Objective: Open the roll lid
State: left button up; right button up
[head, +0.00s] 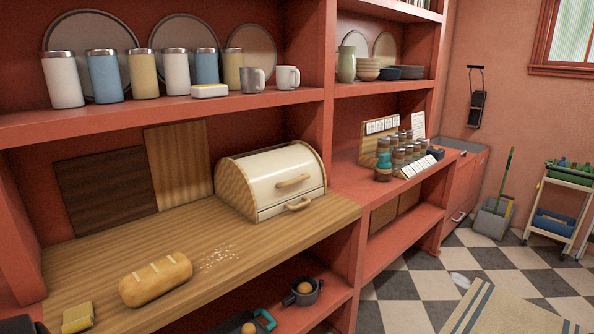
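A bread box with wooden sides (238,190) stands at the right part of the wooden counter. Its curved cream roll lid (270,174) is down over the front. The lid has a wooden bar handle (293,181) near its lower edge. Below the lid is a narrow cream front with a second wooden handle (298,204). The inside of the box is hidden. Neither of my grippers can be made out, and nothing touches the box. A dark shape shows at the bottom left corner, too cut off to identify.
A bread loaf (156,278) and crumbs (217,259) lie on the counter (110,250) left of the box. A yellow block (77,316) is at the front left. Cutting boards (178,165) lean behind. A shelf (170,112) with canisters overhangs the counter. Spice jars (398,156) stand to the right.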

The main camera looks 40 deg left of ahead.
aim_at(275, 176)
jog(key=u, duration=0.8)
jog(key=i, duration=1.7)
jog(key=u, duration=1.05)
